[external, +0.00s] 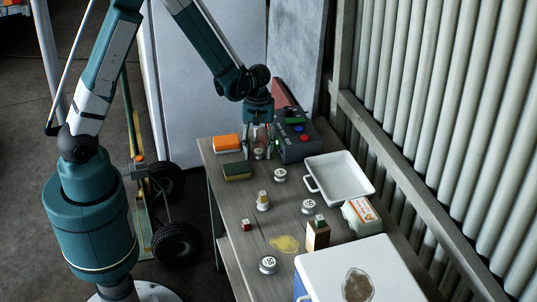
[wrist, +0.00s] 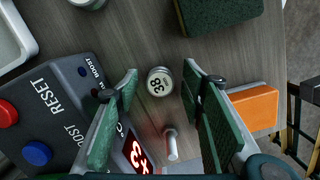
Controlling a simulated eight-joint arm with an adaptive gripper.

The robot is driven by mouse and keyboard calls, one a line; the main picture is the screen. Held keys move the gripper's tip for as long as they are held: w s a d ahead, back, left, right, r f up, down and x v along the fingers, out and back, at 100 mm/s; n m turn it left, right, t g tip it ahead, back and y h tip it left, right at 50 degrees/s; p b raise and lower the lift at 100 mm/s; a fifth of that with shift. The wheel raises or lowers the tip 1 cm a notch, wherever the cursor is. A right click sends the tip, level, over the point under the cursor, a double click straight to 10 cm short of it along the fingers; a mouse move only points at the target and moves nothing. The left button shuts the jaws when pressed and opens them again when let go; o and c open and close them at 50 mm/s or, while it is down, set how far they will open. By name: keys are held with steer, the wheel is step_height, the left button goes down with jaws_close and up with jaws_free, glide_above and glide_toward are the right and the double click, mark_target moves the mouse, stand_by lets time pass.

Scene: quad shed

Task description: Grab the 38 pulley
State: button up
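The 38 pulley (wrist: 160,81) is a small silver cylinder with a pale top marked 38. In the wrist view it lies between my two green finger pads, with bare table showing on both sides. My gripper (wrist: 159,74) is open and empty. In the external view my gripper (external: 259,146) points down at the far end of the table, over the 38 pulley (external: 258,154), which stands on the wood. I cannot tell exactly how far the fingertips reach down around it.
A control box (external: 297,146) with red and blue buttons is close on one side. An orange block (external: 226,143) and a green sponge (external: 237,171) are on the other. A white tray (external: 340,177) and several other pulleys stand nearer the camera.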

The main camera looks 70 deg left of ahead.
mark_target(258, 150)
steer(key=shift+c, duration=0.5)
steer(key=c, duration=0.9)
steer(key=shift+r, duration=0.1)
step_height(258, 150, up, 10)
steer(key=p, duration=0.1)
stand_by(0.5)
